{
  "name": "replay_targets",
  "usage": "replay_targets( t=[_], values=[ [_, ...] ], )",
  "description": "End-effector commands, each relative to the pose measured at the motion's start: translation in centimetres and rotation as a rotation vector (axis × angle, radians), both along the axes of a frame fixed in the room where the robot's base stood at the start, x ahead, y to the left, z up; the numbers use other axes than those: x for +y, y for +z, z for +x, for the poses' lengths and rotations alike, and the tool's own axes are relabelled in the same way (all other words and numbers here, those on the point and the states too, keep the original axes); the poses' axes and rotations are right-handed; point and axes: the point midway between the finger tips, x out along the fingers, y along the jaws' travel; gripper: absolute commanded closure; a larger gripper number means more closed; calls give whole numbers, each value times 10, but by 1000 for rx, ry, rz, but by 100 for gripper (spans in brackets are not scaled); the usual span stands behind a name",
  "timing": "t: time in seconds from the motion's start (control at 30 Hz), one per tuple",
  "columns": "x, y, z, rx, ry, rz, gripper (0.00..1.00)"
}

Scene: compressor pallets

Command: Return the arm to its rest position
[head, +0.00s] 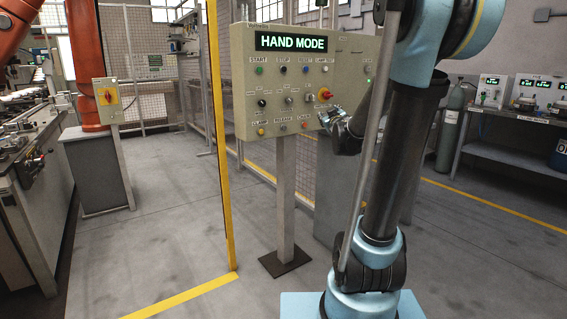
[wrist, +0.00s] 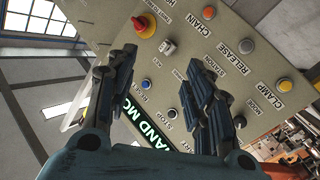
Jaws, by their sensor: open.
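My blue and black arm (head: 385,160) rises on the right of the head view and bends over at the top. My gripper (head: 333,119) is at the right part of a beige control panel (head: 244,97), close to its lower right knobs. In the wrist view my gripper (wrist: 163,70) is open, with two dark ribbed fingers apart and nothing between them. The panel face (wrist: 180,20) lies beyond the fingers, tilted in that view. I cannot tell whether a finger touches it. The panel display (head: 291,43) reads HAND MODE.
The panel stands on a grey post (head: 285,190). A yellow post (head: 220,150) and mesh fence stand left of it. A switch box (head: 107,101) and an orange robot (head: 85,60) are farther left. A bench (head: 510,120) with devices stands at right. Floor at centre left is clear.

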Motion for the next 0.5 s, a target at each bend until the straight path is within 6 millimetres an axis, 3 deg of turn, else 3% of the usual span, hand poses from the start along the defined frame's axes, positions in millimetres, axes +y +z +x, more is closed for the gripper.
replay_targets(
  t=[0.2,0.5],
  values=[
    [-37,-48,-59,225,-173,86,53],
    [-55,-136,-166,598,-317,192,53]
  ],
)
